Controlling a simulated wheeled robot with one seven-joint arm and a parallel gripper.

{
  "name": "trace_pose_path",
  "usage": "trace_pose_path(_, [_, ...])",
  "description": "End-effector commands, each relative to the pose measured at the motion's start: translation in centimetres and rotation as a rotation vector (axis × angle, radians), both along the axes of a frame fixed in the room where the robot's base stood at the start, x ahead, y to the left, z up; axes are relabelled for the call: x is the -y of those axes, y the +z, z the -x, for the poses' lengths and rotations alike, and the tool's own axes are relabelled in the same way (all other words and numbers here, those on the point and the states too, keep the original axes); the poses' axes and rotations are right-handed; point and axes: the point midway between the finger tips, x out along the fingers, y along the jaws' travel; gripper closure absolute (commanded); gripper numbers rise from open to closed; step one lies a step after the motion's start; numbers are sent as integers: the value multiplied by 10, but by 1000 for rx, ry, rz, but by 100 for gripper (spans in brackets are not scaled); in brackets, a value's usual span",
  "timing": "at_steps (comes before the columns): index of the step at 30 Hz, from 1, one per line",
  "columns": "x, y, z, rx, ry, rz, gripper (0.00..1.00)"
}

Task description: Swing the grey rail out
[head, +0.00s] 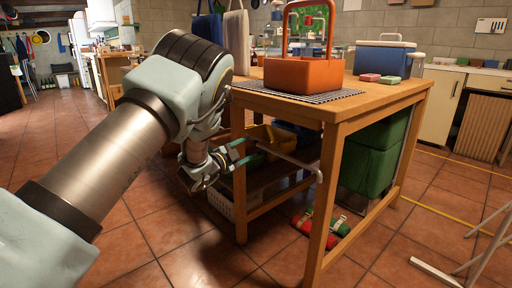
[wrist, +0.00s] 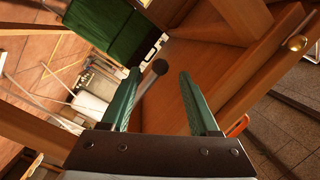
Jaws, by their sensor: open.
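The grey rail (head: 298,163) is a thin pale bar at the side of the wooden table (head: 335,113), below its top. It slants toward the lower right to a rounded end in the head view. My gripper (head: 246,152) is at the left of the rail, with its green fingers spread and pointing toward it. In the wrist view a thin bar (wrist: 148,86) with a dark round end shows in the gap between the fingertips of my gripper (wrist: 158,74). I cannot tell whether the fingers straddle it or it lies beyond them. Nothing is visibly held.
An orange basket (head: 301,75) stands on a dark mat on the tabletop, near a blue cooler (head: 384,58). A yellow bin (head: 268,134) is under the table. A green box (head: 369,158) stands behind the front leg. Red and green rolls (head: 322,224) lie on the tiled floor.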

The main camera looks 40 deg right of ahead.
Motion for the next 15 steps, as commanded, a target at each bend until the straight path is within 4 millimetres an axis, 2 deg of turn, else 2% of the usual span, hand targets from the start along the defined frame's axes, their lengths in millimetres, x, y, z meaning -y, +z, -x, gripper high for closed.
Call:
trace_pose_path(1, [10,-2,-1,2,-2,0,38])
trace_pose_path(6, [35,-1,-4,1,-1,0,38])
trace_pose_path(15, [50,0,-7,-1,1,0,38])
